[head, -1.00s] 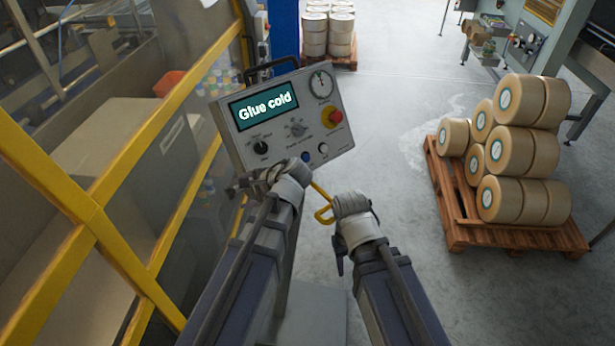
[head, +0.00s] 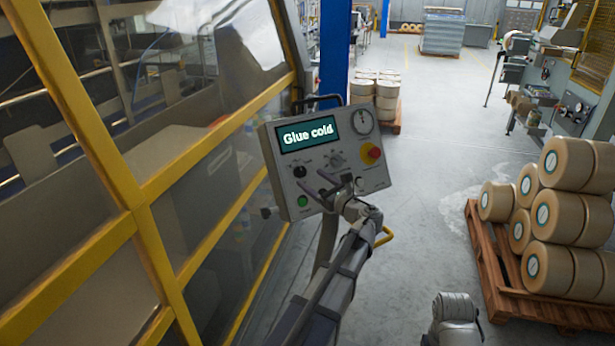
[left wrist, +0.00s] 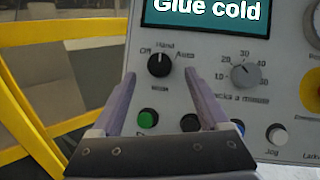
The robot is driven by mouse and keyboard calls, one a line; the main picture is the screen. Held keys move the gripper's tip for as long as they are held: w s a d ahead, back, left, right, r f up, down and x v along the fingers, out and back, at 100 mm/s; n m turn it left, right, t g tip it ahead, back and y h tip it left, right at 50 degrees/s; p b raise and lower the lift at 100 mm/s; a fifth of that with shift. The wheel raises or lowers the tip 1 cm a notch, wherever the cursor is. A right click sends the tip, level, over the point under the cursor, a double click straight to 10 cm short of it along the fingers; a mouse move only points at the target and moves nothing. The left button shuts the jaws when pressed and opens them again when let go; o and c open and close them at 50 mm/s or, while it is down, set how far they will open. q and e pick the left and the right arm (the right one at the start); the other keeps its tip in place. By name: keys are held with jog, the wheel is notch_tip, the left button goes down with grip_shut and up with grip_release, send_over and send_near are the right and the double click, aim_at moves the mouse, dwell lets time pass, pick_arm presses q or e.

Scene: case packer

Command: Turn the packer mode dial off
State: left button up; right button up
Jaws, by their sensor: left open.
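The control panel (head: 330,150) is a tilted grey box with a screen reading "Glue cold". The mode dial (left wrist: 159,65) is a black knob marked Off, Hand and Auto; its white mark points up, toward Hand. The dial also shows in the head view (head: 299,171). My left gripper (left wrist: 160,76) is open and empty, its fingers spread on either side below the dial; contact cannot be told. In the head view the left gripper (head: 312,182) is at the panel's lower part. Only a wrist part of my right arm shows at the bottom; its gripper does not show.
The panel also has a grey speed knob (left wrist: 245,76), a green button (left wrist: 147,118), a white jog button (left wrist: 277,134) and a red stop button (head: 371,153). A yellow-framed guard (head: 140,190) stands left. A pallet (head: 490,265) of rolls stands right, with clear floor between.

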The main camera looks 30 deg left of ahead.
aim_at(302, 172)
pick_arm(q)
jog(key=shift+x, duration=2.1)
grip_shut()
